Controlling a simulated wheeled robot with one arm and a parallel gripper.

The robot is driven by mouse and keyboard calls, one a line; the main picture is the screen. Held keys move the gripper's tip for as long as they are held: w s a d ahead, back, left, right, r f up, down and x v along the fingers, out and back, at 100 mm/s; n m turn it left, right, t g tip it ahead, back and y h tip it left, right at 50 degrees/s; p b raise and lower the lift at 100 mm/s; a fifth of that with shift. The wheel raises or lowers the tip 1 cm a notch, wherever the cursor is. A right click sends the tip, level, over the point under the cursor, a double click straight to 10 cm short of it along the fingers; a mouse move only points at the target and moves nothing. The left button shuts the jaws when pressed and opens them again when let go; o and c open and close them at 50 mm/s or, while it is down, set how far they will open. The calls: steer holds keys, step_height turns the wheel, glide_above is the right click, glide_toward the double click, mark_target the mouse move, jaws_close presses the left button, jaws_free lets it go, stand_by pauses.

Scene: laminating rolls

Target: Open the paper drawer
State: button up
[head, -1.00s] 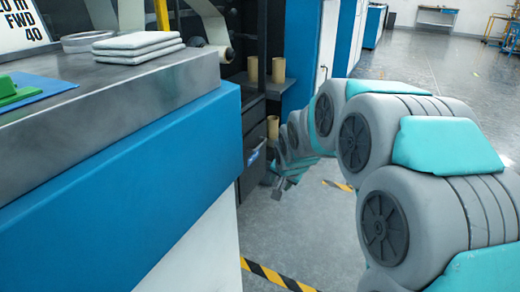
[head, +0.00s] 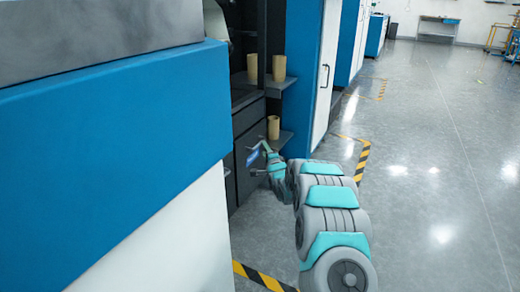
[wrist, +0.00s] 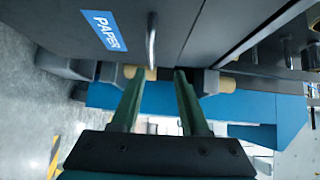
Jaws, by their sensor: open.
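The paper drawer (head: 244,171) is a dark front low in the cabinet, and it looks closed. In the wrist view, its dark front (wrist: 60,22) carries a blue label reading PAPER (wrist: 103,31). A grey bar handle (wrist: 151,42) stands out from it, beside the label. My gripper (wrist: 159,74) is open and empty, its two green fingers apart. The handle's near end lies close to the gap between the fingertips; I cannot tell whether it is between them. In the head view, my gripper (head: 262,160) is small, right at the drawer front, and partly hides it.
A large blue and white machine body (head: 110,130) fills the left. Cardboard rolls (head: 279,68) stand on shelves beside the drawer, one roll (head: 273,127) on the lower shelf. Black-yellow tape (head: 262,275) marks the floor. Open grey floor (head: 430,180) lies to the right.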

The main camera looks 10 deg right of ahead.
mark_target(259, 144)
steer(key=shift+w+a+f+m+t+y+b, duration=0.2)
steer(key=shift+w+f+t+b, duration=0.15)
steer(key=shift+w, duration=1.2)
steer(key=shift+w+a+f+m+t+y+b, duration=0.1)
steer(key=shift+w+a+f+m+t+b, duration=0.15)
steer(key=shift+w, duration=1.3)
steer(key=shift+w+a+f+m+t+y+b, duration=0.15)
steer(key=shift+w+f+t+b, duration=0.25)
steer(key=shift+w, duration=1.15)
steer(key=shift+d, duration=0.1)
jaws_close()
